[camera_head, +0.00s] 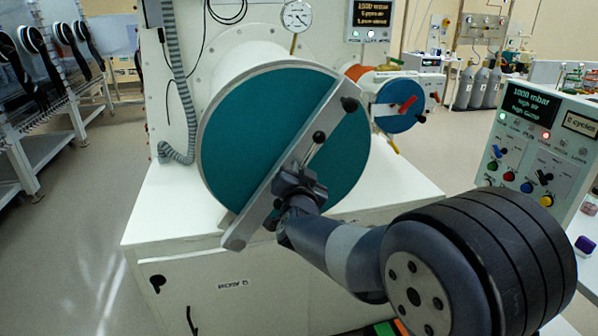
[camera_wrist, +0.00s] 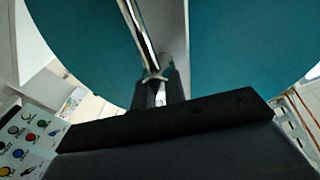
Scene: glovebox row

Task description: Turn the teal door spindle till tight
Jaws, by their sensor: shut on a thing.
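The round teal door (camera_head: 250,130) closes the end of a large white cylinder in the head view. A grey bar (camera_head: 243,228) crosses it diagonally. The spindle handle (camera_head: 311,152), a thin metal rod with a black ball end, stands near the door's middle, tilted up to the right. My gripper (camera_head: 297,182) is at the bar's middle, shut on the spindle handle; its jaws hide the spindle's centre. In the wrist view the shiny rod (camera_wrist: 138,35) runs down into my gripper (camera_wrist: 157,92), with the teal door behind it.
A smaller blue door (camera_head: 398,118) with a red handle is to the right. A control panel (camera_head: 535,145) with a lit display stands at right, near my arm. The white cabinet (camera_head: 165,215) lies below the door. Open floor (camera_head: 85,230) shows at left.

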